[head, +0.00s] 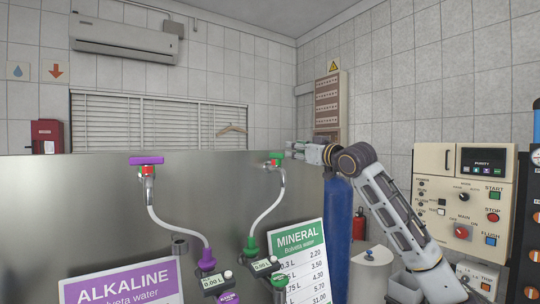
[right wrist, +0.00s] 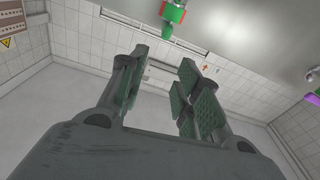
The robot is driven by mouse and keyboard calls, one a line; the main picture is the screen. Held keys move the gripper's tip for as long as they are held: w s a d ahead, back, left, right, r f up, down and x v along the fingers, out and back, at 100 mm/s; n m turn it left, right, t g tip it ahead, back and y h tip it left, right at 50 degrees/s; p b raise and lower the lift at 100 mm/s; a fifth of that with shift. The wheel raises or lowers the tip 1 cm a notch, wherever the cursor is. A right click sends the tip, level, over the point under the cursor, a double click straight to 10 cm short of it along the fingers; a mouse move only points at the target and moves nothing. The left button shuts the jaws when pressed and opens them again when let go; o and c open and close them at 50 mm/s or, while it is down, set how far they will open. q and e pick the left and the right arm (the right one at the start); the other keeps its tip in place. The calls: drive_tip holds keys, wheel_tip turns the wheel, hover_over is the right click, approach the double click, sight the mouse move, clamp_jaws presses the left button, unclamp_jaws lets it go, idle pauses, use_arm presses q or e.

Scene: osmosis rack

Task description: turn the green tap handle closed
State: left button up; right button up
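The green tap handle (head: 276,155) sits with a red part on top of the mineral tap, on the steel panel, in the middle of the head view. In the right wrist view the green and red tap top (right wrist: 172,14) shows at the upper edge, beyond the fingertips. My right gripper (head: 292,150) comes in from the right, just right of the handle. In the right wrist view my right gripper (right wrist: 163,78) has its two green-padded fingers apart with nothing between them. Whether a fingertip touches the handle I cannot tell. My left gripper is not in view.
A purple tap handle (head: 146,160) is on the same steel panel (head: 60,215) to the left. A mineral price sign (head: 300,262), a blue cylinder (head: 338,230) and a control box (head: 462,190) stand on the right.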

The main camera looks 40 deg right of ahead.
sight(276, 157)
wheel_tip(276, 157, down, 2)
drive_tip(key=shift+d+m+g, duration=0.1)
drive_tip(key=shift+m+g, duration=0.3)
drive_tip(key=shift+m, duration=0.2)
drive_tip(key=shift+w+r, duration=0.1)
drive_tip(key=shift+w, duration=0.05)
drive_tip(key=shift+w+d+p, duration=0.2)
drive_tip(key=shift+w+p, duration=0.9)
drive_tip(key=shift+w, duration=0.5)
drive_tip(key=shift+w+d+p, duration=0.2)
drive_tip(key=shift+w+p, duration=0.85)
drive_tip(key=shift+w, duration=0.55)
drive_tip(key=shift+w+d+p, duration=0.15)
drive_tip(key=shift+w+p, duration=0.5)
drive_tip(key=shift+w, duration=0.55)
drive_tip(key=shift+w+d+p, duration=0.1)
drive_tip(key=shift+w+p, duration=0.55)
drive_tip(key=shift+w, duration=0.5)
drive_tip(key=shift+w+d+p, duration=0.1)
drive_tip(key=shift+w+p, duration=0.4)
drive_tip(key=shift+w, duration=0.65)
drive_tip(key=shift+w, duration=0.1)
clamp_jaws()
